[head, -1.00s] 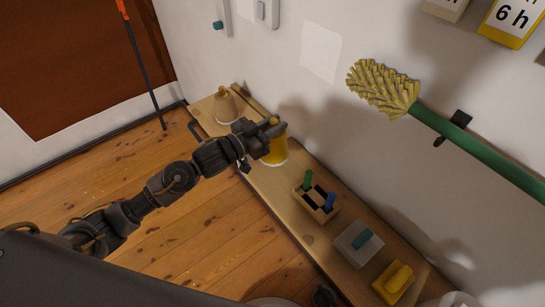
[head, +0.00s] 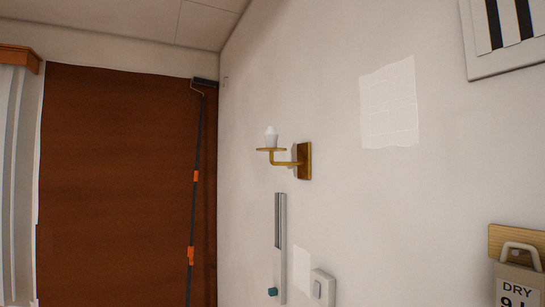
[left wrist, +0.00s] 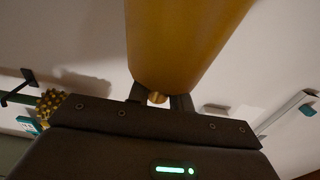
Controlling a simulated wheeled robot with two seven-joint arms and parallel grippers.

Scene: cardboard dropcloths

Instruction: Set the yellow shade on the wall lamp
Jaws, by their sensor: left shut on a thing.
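The wall lamp (head: 285,158) is a brass bracket on the white wall in the head view. Its arm carries a round brass dish with a white bulb (head: 271,138) standing upright, bare of any shade. The yellow shade (left wrist: 185,40) fills the top middle of the left wrist view. My left gripper (left wrist: 158,98) is shut on the small brass knob at the shade's end, and the shade extends away from the fingers. The lamp does not show in the left wrist view. Neither gripper shows in the head view, and my right gripper is in no current frame.
Below the lamp, a grey strip with a teal knob (head: 279,250) and a switch plate (head: 321,290) are on the wall. A long roller pole (head: 193,200) stands by the brown panel. The yellow brush (left wrist: 52,103) shows in the left wrist view. The wall around the lamp is clear.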

